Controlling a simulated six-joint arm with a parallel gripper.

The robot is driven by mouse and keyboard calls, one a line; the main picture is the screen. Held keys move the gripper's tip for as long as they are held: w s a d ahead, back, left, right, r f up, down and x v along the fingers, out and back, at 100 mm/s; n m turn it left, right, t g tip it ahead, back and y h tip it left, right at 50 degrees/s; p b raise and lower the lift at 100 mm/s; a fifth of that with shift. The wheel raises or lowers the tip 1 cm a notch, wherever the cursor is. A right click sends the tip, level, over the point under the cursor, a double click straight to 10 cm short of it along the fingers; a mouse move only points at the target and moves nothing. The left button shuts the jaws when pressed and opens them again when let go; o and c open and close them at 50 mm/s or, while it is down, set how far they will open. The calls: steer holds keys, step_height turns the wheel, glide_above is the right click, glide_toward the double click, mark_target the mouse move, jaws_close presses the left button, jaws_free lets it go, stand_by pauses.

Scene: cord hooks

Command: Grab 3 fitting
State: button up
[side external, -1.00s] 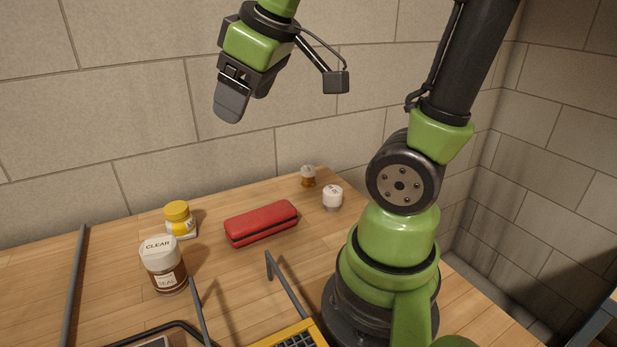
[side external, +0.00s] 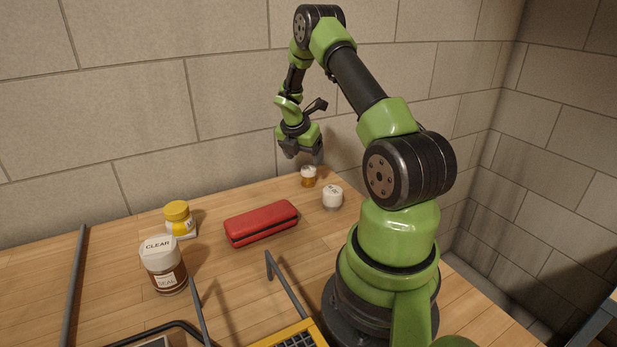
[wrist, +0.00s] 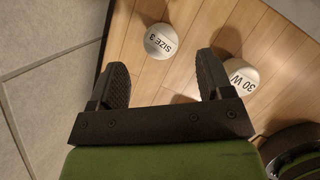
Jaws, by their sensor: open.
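A small amber jar with a white lid (side external: 308,177) stands near the table's back right edge. In the wrist view a round white lid marked SIZE 3 (wrist: 161,41) shows just beyond the fingers, and by its place it looks like the same jar. My gripper (side external: 304,156) is pointing down above and slightly left of that jar, apart from it. In the wrist view my gripper (wrist: 165,77) has its two dark fingers spread with nothing between them but bare table.
A white-lidded jar (side external: 333,196), apparently the lid marked 30 W (wrist: 240,76), stands close beside my right finger. A red case (side external: 261,223), a yellow-lidded jar (side external: 178,217) and a larger CLEAR jar (side external: 162,265) stand further left. The wall rises just behind.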

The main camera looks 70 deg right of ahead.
mark_target(308, 169)
steer(key=x, duration=0.7)
steer(key=shift+d+f, duration=0.1)
steer(key=shift+f, duration=0.3)
steer(key=shift+c, duration=0.2)
steer(key=c, duration=1)
